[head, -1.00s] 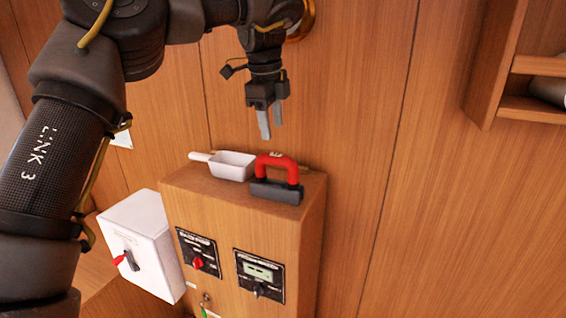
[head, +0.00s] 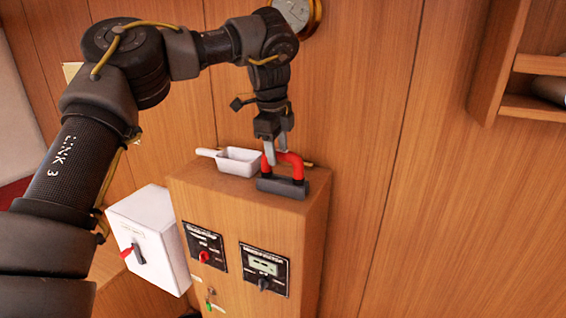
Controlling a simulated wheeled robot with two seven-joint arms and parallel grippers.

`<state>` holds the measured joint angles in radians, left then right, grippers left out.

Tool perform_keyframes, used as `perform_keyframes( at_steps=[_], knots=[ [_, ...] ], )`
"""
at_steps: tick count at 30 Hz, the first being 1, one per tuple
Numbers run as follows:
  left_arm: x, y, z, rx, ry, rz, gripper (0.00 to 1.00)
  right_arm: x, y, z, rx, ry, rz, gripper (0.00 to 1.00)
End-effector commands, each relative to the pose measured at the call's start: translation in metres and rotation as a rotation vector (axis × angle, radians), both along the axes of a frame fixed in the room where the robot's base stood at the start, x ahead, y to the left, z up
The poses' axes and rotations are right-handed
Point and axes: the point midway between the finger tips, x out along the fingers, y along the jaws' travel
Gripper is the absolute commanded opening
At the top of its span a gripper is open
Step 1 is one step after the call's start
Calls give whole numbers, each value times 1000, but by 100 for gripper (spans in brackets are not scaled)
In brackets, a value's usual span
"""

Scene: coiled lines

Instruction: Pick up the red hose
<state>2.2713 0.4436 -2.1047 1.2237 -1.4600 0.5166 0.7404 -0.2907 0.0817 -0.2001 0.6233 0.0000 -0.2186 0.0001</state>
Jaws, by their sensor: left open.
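A red arched piece (head: 294,162) stands on a dark block (head: 281,187) on top of a wooden cabinet. It looks like a handle, and I cannot tell whether it is the red hose. No other hose shape shows clearly. My left gripper (head: 275,154) points down at the arch's upper left part, with its grey fingers open. The fingers overlap the arch in the picture and hide a bit of it. I cannot tell whether they touch it. My right gripper is out of view.
A white scoop (head: 238,161) lies left of the arch on the cabinet (head: 232,199). A white switch box (head: 150,236) with a red-tipped lever is at left. A wooden shelf (head: 488,100) is at upper right. The wooden wall stands close behind the cabinet.

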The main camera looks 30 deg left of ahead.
Motion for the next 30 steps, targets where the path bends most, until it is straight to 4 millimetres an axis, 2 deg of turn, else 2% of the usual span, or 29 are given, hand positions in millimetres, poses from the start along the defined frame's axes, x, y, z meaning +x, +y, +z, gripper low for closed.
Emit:
perform_keyframes(
  at_steps=[5, 13, 24, 30],
  knots=[
    [4, 1, -18, -1, 3, 1, 48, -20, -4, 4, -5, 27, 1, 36],
    [4, 0, -20, 0, -1, 0, 47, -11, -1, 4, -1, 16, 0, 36],
    [4, 1, -20, 1, 0, 1, 0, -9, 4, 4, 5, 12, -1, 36],
    [4, 1, -20, 1, 1, 1, 0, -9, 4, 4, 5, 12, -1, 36]
  ],
)
